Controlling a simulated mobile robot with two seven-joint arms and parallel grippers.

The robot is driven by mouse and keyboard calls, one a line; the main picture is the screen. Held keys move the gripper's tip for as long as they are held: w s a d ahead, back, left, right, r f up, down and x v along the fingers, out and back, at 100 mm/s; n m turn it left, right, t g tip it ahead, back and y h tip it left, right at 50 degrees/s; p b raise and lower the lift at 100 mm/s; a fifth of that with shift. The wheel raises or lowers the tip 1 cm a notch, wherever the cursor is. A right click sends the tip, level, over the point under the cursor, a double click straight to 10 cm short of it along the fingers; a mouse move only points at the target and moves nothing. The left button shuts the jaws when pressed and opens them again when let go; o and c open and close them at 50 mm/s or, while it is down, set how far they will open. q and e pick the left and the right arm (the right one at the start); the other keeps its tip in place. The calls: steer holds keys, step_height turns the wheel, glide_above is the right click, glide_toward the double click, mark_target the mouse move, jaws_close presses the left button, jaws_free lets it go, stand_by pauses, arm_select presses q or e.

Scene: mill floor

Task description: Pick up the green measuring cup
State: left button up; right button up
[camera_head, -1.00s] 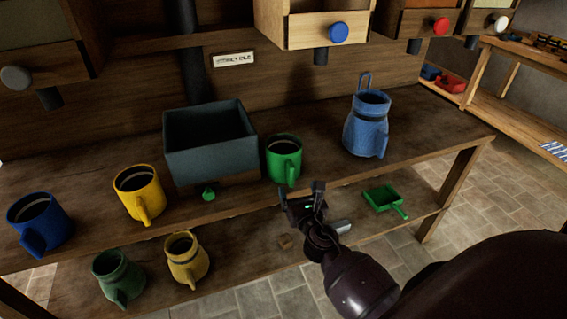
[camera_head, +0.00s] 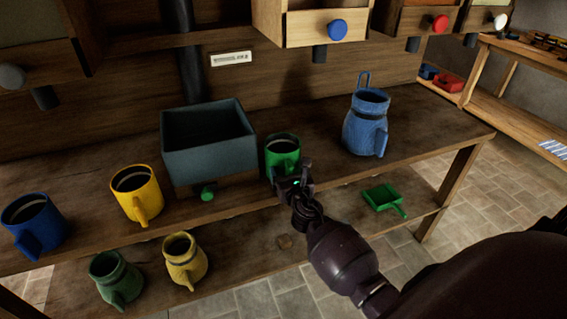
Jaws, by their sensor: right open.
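A bright green cup (camera_head: 282,146) with a handle stands upright on the upper shelf of the wooden bench, right of a grey bin. My right gripper (camera_head: 291,168) is open at the front of this cup and covers its lower part and most of its handle. I cannot tell whether the fingers touch it or straddle the handle. A green square scoop (camera_head: 381,196) lies on the lower shelf, and a darker green jug (camera_head: 116,281) stands there at the lower left. My left gripper is out of view.
The grey bin (camera_head: 208,143), with a green knob below it, is close left of the cup. A blue jug (camera_head: 366,126) stands to its right. Yellow (camera_head: 136,193) and blue (camera_head: 34,225) cups stand further left. A yellow jug (camera_head: 185,261) is below. Drawers hang above.

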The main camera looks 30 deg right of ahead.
jaws_close()
stand_by(0.4)
steer(key=shift+r, duration=0.1)
